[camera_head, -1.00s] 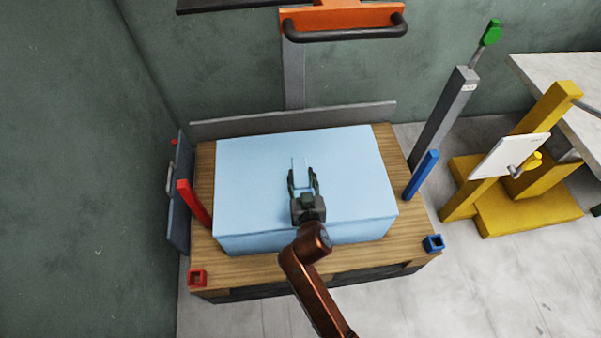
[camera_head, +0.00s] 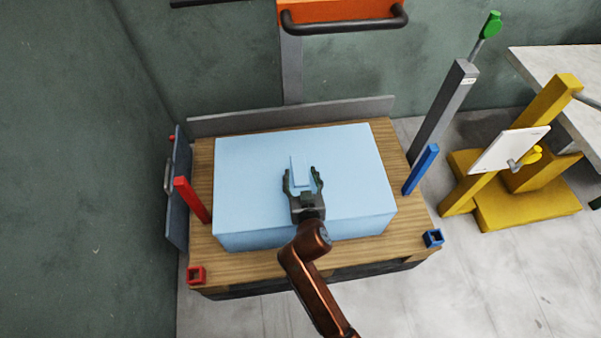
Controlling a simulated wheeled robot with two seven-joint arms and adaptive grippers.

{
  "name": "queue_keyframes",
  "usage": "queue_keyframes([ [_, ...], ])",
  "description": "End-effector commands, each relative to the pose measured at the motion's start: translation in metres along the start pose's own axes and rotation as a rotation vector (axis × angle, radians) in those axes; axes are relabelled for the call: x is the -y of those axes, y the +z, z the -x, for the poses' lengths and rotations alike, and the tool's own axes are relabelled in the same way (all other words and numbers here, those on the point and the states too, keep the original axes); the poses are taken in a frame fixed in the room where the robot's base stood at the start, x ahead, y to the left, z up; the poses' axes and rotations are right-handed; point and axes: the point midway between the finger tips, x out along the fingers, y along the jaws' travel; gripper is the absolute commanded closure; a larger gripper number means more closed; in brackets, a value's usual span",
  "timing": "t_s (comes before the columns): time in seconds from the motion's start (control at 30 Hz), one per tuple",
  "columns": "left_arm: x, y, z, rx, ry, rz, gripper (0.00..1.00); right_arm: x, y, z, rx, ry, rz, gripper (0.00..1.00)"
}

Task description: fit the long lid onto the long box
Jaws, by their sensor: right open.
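A large light-blue block (camera_head: 250,180) lies on the wooden table top. A thin upright light-blue tab (camera_head: 294,168) stands near the middle of its top face. I cannot tell the long lid and the long box apart as separate pieces here. My right gripper (camera_head: 303,180) is open over the top of the block, its two fingers spread on either side of the tab's lower part. Whether a finger touches the tab or the top face is unclear. My left gripper is not in view.
A red post (camera_head: 192,200) and a blue post (camera_head: 421,170) flank the block. A red socket (camera_head: 196,275) and a blue socket (camera_head: 433,238) sit at the front corners. An orange plate with a dark handle (camera_head: 343,20) hangs behind. A yellow stand (camera_head: 480,200) is on the right.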

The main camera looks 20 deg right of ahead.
Motion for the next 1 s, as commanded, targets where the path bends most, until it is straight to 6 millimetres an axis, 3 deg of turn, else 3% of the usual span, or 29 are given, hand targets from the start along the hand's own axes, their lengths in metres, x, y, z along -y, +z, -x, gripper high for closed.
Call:
queue_keyframes([
  [0.27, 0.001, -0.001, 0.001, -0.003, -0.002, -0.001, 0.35, 0.001, -0.012, 0.003, -0.007, -0.001, -0.003, 0.44],
  [0.73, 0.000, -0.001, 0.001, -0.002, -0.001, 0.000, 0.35, 0.001, -0.087, 0.027, -0.003, -0.001, -0.003, 0.44],
  [1.0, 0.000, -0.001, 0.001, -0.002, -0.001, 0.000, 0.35, 0.000, -0.095, 0.030, 0.001, 0.000, 0.000, 0.44],
])
